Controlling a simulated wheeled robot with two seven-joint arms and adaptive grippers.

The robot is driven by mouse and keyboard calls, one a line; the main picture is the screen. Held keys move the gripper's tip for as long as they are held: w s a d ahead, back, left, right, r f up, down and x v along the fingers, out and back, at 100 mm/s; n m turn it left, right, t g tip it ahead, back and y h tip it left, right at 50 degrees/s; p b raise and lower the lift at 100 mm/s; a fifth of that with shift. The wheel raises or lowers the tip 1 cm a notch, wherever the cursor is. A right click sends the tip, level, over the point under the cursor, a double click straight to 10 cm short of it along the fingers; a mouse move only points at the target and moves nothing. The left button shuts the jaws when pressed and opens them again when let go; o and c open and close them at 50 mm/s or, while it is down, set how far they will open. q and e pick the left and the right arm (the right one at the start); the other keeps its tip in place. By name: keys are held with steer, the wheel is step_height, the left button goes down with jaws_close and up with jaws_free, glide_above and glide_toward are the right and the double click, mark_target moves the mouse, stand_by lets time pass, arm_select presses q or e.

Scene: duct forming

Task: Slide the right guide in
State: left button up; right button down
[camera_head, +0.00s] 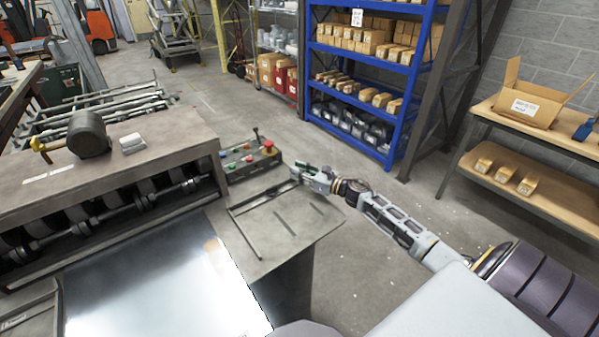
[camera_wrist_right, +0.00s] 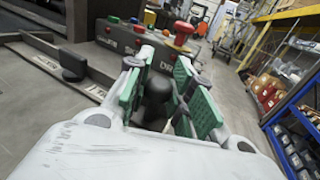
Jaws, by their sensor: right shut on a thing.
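The right guide (camera_head: 245,234) is a thin dark bar lying on the machine's right side table. A thin rod (camera_head: 265,197) runs from near its far end toward my right gripper (camera_head: 297,173). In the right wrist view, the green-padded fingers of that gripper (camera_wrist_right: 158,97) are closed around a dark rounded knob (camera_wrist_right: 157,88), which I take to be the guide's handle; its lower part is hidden. A shiny metal sheet (camera_head: 150,285) lies on the machine bed to the left of the guide, with a gap between. My left gripper is not in view.
A control box (camera_head: 247,162) with coloured buttons and a red knob stands just beyond my right gripper; it also shows in the wrist view (camera_wrist_right: 150,45). The slotted side table (camera_head: 285,235) has bare room near the guide. Blue shelving (camera_head: 360,75) stands farther back.

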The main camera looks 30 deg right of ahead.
mark_target(286, 188)
steer(key=a, duration=0.6)
steer(key=shift+s+a+f, duration=0.1)
steer(key=shift+s+a, duration=0.15)
steer(key=shift+s, duration=0.05)
steer(key=c, duration=1.3)
jaws_free()
steer(key=shift+a, duration=0.15)
steer(key=shift+s+d, duration=0.1)
steer(key=shift+d, duration=0.2)
steer(key=shift+v, duration=5.75)
steer(key=shift+s+a, duration=0.1)
steer(key=shift+s, duration=0.1)
